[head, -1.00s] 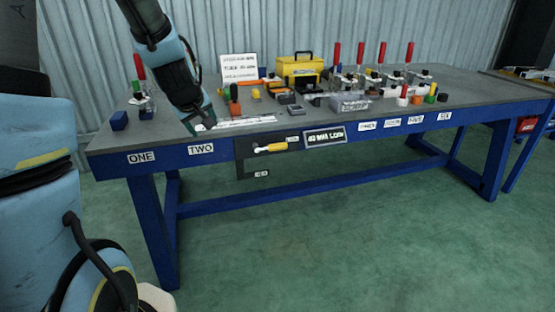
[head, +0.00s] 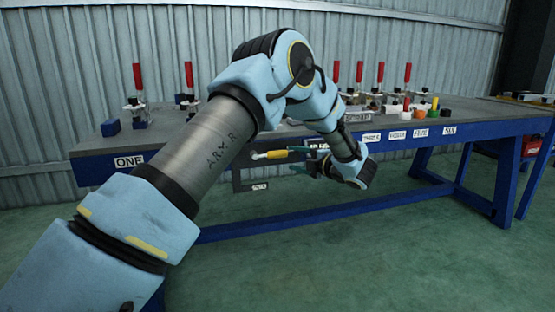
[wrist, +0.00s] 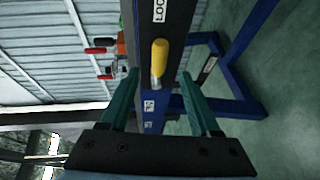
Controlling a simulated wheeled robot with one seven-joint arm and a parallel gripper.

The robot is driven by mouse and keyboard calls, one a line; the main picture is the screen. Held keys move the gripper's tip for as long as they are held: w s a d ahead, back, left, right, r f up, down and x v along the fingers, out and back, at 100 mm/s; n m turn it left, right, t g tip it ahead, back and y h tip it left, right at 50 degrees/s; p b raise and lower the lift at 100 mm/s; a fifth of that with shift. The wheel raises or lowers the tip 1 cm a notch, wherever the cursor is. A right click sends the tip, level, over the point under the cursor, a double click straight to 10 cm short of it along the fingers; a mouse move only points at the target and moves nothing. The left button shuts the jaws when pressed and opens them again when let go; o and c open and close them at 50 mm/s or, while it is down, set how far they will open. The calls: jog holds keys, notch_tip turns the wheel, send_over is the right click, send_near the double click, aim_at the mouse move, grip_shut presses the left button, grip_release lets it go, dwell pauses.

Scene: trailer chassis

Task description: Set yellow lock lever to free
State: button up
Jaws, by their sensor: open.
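The yellow lock lever (head: 274,154) lies level along the blue table's front, with its pale metal end at the left. In the wrist view the yellow handle (wrist: 160,52) shows ahead, beside a label reading LOC (wrist: 160,10). The lower label (head: 260,187) hangs below the lever in the head view, too small to read clearly. My gripper (head: 294,159) is in front of the table edge at the lever's right end. In the wrist view its open teal fingers (wrist: 159,76) spread either side of the lever's line, with nothing gripped. Contact cannot be told.
The blue workbench (head: 108,145) carries several red-handled clamps (head: 406,72) and small items. Its lower rail (head: 240,227) runs below the lever. The green floor (head: 400,265) in front is clear. My arm hides much of the bench top.

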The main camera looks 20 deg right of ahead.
aim_at(281, 155)
jog(key=x, duration=0.9)
grip_shut()
dwell(0.4)
dwell(0.9)
